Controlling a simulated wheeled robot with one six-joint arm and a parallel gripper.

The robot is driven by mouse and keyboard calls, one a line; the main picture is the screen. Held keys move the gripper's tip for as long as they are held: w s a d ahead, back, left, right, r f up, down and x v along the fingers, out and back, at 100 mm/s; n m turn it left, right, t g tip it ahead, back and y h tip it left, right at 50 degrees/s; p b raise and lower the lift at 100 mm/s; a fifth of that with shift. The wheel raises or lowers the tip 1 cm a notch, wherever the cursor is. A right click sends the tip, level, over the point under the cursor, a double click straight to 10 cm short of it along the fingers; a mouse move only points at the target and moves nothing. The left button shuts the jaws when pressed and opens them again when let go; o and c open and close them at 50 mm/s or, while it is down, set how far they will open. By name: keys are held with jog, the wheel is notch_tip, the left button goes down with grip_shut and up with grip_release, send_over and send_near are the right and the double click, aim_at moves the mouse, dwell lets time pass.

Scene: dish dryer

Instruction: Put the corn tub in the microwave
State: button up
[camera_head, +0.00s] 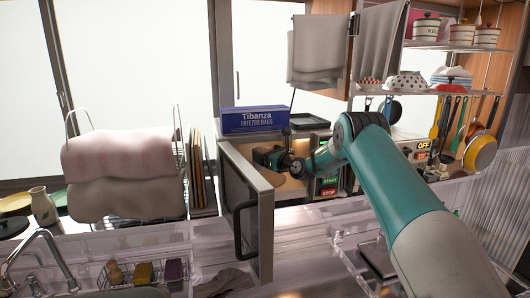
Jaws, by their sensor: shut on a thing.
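The microwave (295,188) stands open on the counter, with its inside lit. Its door (262,184) is swung out toward me on the left, with a dark handle (240,230). My gripper (263,156) is at the upper part of the microwave's opening, just behind and above the door's top edge. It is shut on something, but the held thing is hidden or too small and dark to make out. I cannot pick out the corn tub with certainty.
A blue freezer bag box (254,120) and a dark tray (310,122) lie on top of the microwave. A draped dish rack (125,170) stands left. A sink tap (42,255) and sponge basket (145,272) are front left. Shelves with bowls (405,82) are right.

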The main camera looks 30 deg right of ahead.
jog(key=shift+d+f+b, duration=0.1)
jog(key=shift+f+b, duration=2)
jog(key=shift+f, duration=1.1)
jog(key=shift+s+f+b, duration=0.1)
jog(key=shift+f+b, duration=0.35)
jog(key=shift+f, duration=0.2)
jog(key=o, duration=0.8)
jog(key=s+b, duration=0.2)
jog(key=s, duration=0.3)
jog(key=s+d+b, duration=0.1)
jog(key=s+b, duration=0.1)
jog(key=s, duration=0.4)
jog(key=s+d+b, duration=0.1)
jog(key=s+b, duration=0.1)
jog(key=s, duration=0.4)
jog(key=shift+s+b, duration=0.15)
jog(key=shift+b, duration=0.25)
